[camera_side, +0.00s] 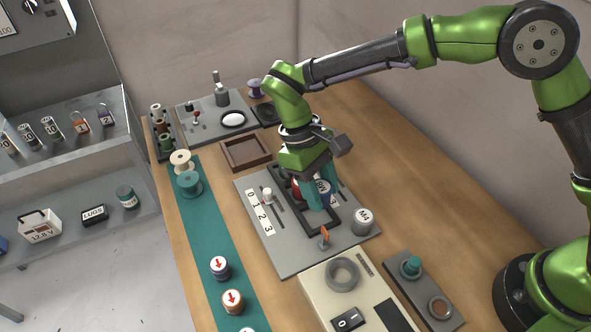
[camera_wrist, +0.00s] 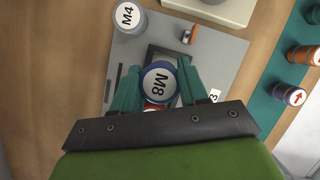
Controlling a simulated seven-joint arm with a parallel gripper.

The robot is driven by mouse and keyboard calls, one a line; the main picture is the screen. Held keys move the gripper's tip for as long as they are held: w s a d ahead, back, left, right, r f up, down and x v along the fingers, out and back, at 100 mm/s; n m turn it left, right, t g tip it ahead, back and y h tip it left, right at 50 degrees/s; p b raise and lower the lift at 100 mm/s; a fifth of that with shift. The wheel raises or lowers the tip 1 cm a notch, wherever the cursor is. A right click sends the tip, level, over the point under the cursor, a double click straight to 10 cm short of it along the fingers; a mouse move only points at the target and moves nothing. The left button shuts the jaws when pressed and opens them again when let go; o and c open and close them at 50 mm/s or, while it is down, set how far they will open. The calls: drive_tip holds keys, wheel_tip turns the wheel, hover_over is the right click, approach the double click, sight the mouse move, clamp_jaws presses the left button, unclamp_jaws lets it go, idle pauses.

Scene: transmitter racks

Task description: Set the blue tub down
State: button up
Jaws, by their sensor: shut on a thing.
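The blue tub (camera_wrist: 159,83) has a white lid marked M8. In the side view the blue tub (camera_side: 326,188) is partly hidden behind a teal finger. My gripper (camera_side: 322,198) points down with its two teal fingers on either side of the tub; in the wrist view my gripper (camera_wrist: 158,72) is shut on it. The tub is over or in a dark rectangular frame (camera_side: 304,222) on a grey plate. I cannot tell whether its base touches. A red tub (camera_side: 297,188) stands close beside it, mostly hidden in the wrist view (camera_wrist: 151,107).
A grey tub marked M4 (camera_side: 362,221) stands on the plate near the frame. An orange-topped lever (camera_side: 324,237) and a white-knobbed slider (camera_side: 267,196) stick up from the plate. An empty brown tray (camera_side: 246,152) lies behind. A cream box (camera_side: 360,290) stands in front.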

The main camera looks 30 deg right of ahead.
drive_tip(key=shift+w+a+f, duration=0.15)
drive_tip(key=shift+w, duration=0.1)
drive_tip(key=shift+f, duration=1.6)
drive_tip(key=shift+f, duration=0.55)
drive_tip(key=o, duration=1.2)
